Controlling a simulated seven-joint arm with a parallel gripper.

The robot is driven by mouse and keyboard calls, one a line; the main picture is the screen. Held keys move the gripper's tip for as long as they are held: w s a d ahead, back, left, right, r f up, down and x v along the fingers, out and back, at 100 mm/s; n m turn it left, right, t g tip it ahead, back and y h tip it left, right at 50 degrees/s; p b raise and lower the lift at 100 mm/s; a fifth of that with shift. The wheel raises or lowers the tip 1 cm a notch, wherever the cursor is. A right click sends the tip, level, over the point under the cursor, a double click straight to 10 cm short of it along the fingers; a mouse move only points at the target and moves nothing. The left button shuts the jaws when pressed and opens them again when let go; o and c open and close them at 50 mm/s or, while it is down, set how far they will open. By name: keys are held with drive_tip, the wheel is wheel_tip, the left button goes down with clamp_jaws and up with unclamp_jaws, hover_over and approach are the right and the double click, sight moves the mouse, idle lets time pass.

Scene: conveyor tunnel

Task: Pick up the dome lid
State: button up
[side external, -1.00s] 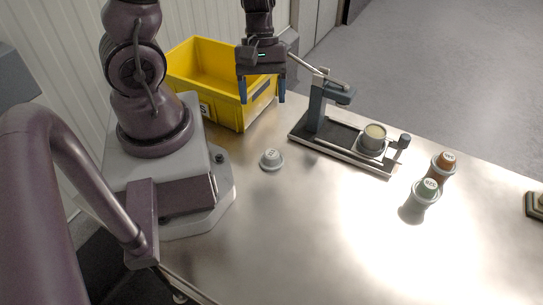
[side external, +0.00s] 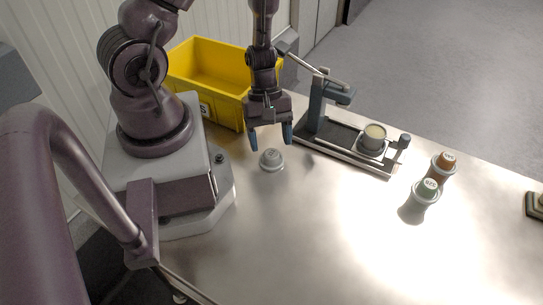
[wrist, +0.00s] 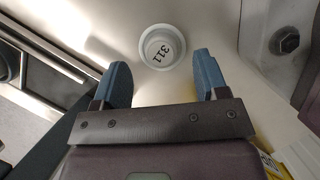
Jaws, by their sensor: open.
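The dome lid (side external: 271,159) is a small pale grey cap with a rim, standing on the metal table in front of my base. My gripper (side external: 271,141) is open and empty, with blue fingers pointing down above and slightly behind the lid. In the wrist view my gripper (wrist: 160,72) has its two blue fingers spread apart, not touching the lid.
A yellow bin (side external: 213,75) stands behind my gripper. A dark press stand (side external: 318,110) with a pale-topped cup (side external: 372,139) is to the right. Two capped containers, green-topped (side external: 427,192) and orange-topped (side external: 443,166), stand farther right. The table's front middle is clear.

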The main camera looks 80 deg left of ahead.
sight(272, 153)
drive_tip(key=shift+x, duration=1.5)
drive_tip(key=c, duration=1)
